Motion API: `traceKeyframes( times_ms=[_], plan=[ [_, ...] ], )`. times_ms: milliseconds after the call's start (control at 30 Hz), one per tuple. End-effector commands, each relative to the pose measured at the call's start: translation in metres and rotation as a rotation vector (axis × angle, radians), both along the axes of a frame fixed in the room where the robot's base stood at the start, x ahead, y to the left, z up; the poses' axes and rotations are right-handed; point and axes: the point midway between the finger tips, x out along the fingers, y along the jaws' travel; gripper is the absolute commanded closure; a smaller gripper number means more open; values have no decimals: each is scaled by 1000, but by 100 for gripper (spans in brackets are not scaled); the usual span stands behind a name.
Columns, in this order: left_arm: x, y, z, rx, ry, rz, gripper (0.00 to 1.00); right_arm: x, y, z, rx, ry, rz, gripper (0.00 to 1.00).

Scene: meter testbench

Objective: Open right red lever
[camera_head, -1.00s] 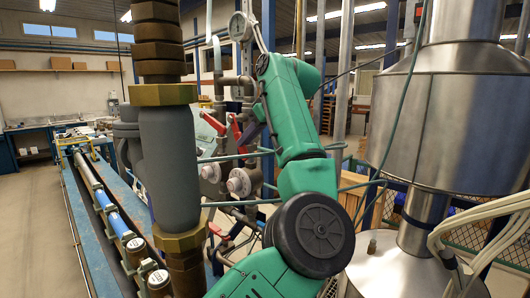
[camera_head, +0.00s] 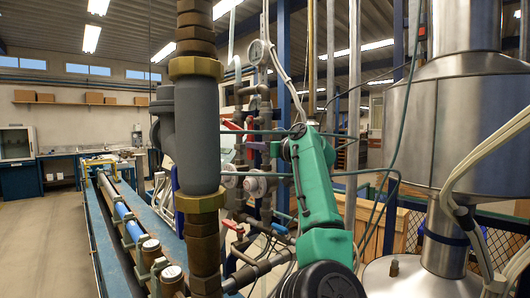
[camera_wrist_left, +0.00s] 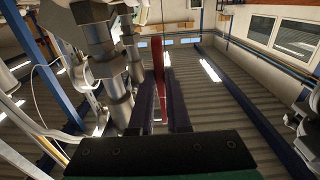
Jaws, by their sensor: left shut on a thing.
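Two red levers stand on the pipework behind the thick grey pipe in the head view: the left red lever (camera_head: 231,127) and the right red lever (camera_head: 250,131). My green left arm reaches up from the bottom, and its dark left gripper (camera_head: 270,148) is beside the right lever. In the left wrist view a long red bar, the right red lever (camera_wrist_left: 158,60), runs between the two dark fingers of my left gripper (camera_wrist_left: 162,100), which is shut on it. The fingertips are small and partly hidden in the head view. My right gripper is not in view.
A thick grey pipe (camera_head: 198,130) with brass nuts stands close in front, left of my arm. A large steel vessel (camera_head: 430,130) stands at the right. Thin green tubes (camera_head: 345,172) cross near my arm. A round gauge (camera_head: 257,52) sits above the levers.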

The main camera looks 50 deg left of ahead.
Motion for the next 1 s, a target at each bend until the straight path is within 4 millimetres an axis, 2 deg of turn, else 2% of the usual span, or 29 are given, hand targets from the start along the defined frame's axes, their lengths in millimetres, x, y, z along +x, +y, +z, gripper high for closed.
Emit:
traceKeyframes(
  times_ms=[33, 200, 567, 600, 667, 1000],
  plan=[
    [-3, 7, 2, 18, -1, 5, 100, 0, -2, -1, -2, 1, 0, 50],
    [-3, 14, 3, 43, -2, 4, 100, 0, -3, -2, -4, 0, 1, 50],
    [-3, 15, 4, 47, -3, 4, 100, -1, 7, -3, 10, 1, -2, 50],
    [-3, 15, 4, 47, -3, 4, 77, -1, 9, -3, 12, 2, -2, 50],
    [-3, 15, 4, 47, -3, 4, 55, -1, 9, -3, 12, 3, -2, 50],
    [-1, 11, 1, 44, -2, 0, 55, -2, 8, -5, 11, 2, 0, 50]
  ],
)
